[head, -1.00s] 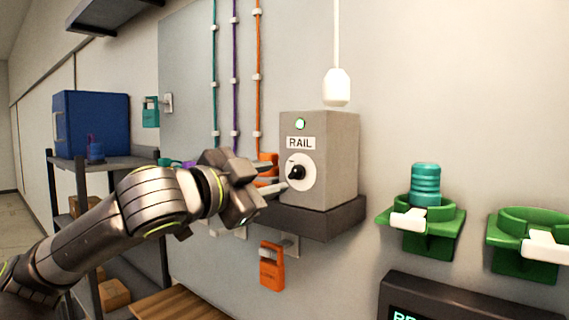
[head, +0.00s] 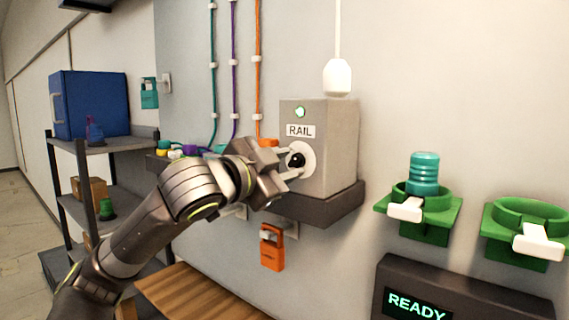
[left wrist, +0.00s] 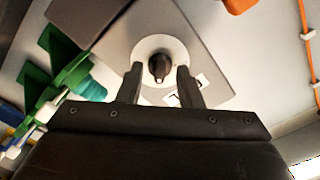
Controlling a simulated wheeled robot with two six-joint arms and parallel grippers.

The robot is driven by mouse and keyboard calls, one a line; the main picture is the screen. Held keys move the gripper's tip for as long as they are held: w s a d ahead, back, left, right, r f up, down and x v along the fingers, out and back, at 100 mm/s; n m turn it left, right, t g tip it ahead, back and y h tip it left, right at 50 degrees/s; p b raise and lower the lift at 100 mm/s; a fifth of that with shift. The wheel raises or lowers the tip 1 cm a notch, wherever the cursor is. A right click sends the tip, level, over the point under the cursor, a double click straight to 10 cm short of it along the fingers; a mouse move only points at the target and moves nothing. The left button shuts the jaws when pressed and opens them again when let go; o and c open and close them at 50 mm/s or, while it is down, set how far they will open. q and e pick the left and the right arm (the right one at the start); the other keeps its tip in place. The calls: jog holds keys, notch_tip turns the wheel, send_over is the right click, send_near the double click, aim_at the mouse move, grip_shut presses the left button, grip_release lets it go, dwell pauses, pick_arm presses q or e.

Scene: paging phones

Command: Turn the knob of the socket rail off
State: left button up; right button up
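The grey RAIL box (head: 337,145) sits on a dark shelf on the wall. Its green light (head: 300,112) is lit above the RAIL label. The black knob (head: 297,160) stands on a white round dial on the box's face. My left gripper (head: 285,163) is at the dial with its fingers apart. In the left wrist view the knob (left wrist: 160,66) lies between and just beyond the two open fingertips (left wrist: 160,72), with gaps on both sides. My right gripper is not in view.
Green holders (head: 425,228) stand on the wall to the right, one with a teal cylinder (head: 424,173). A dark READY display (head: 470,292) is below them. A white pull handle (head: 338,77) hangs above the box.

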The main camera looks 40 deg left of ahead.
pick_arm(q)
grip_shut()
jog(key=shift+n, duration=0.3)
jog(key=n+b, duration=0.1)
jog(key=n, duration=0.2)
jog(key=shift+f, duration=0.1)
jog(key=n+b, duration=0.1)
jog(key=n, duration=0.2)
jog(key=shift+n+b, duration=0.4)
jog(key=n+b, duration=0.2)
jog(key=n, duration=0.3)
jog(key=shift+b, duration=0.4)
jog(key=shift+n+b, duration=1.55)
jog(key=shift+n, duration=1.25)
grip_release()
